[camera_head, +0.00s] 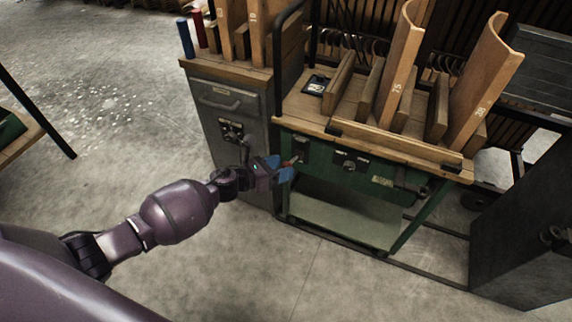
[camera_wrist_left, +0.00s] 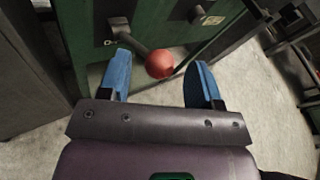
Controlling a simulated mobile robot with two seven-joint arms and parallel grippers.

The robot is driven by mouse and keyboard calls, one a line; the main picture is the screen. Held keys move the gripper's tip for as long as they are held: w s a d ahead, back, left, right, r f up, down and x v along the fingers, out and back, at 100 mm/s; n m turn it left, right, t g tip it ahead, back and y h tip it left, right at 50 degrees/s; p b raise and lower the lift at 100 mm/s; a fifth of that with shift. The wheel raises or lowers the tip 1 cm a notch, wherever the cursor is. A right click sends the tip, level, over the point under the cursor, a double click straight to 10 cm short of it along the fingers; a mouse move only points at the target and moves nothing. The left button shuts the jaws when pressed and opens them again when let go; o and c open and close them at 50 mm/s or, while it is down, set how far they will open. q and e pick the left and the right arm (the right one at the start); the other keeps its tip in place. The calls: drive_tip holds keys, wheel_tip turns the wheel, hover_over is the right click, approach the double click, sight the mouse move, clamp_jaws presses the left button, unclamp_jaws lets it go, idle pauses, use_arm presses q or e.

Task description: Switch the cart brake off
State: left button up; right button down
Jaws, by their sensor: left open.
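The green cart (camera_head: 325,158) has a wooden top and stands ahead of me. Its brake lever ends in a red ball knob (camera_wrist_left: 159,64), which shows in the left wrist view on a dark arm (camera_wrist_left: 130,38) fixed to the green panel. In the head view only a small reddish part of the lever (camera_head: 290,162) shows beside my gripper. My left gripper (camera_head: 284,170) is open at the cart's front left. In the left wrist view its blue fingers (camera_wrist_left: 161,82) stand apart on both sides of the knob. Contact with the knob cannot be told. My right gripper is not in view.
A grey cabinet (camera_head: 228,105) with a panel of knobs stands left of the cart. Curved wooden boards (camera_head: 480,85) stand on the cart top. A dark metal box (camera_head: 525,235) is at the right. The floor in front (camera_head: 270,260) is clear.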

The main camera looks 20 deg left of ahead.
use_arm(q)
drive_tip(key=p+v, duration=0.1)
drive_tip(key=v, duration=0.7)
drive_tip(key=shift+s+r, duration=0.2)
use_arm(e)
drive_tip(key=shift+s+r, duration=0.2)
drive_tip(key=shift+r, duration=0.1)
use_arm(q)
wheel_tip(320, 180, up, 5)
drive_tip(key=w+n+t+y, duration=0.2)
drive_tip(key=n+t+y, duration=0.1)
drive_tip(key=n, duration=1.2)
drive_tip(key=s+r+n+y+p, duration=0.2)
drive_tip(key=s+n+y+p, duration=0.3)
drive_tip(key=n, duration=0.7)
drive_tip(key=s+n+g+y+p, duration=0.1)
drive_tip(key=s+n+g+p, duration=0.3)
drive_tip(key=s+n, duration=0.8)
drive_tip(key=s+a, duration=0.1)
drive_tip(key=s, duration=1.4)
drive_tip(key=shift+s+r+n+y, duration=0.25)
drive_tip(key=shift+n+y, duration=0.05)
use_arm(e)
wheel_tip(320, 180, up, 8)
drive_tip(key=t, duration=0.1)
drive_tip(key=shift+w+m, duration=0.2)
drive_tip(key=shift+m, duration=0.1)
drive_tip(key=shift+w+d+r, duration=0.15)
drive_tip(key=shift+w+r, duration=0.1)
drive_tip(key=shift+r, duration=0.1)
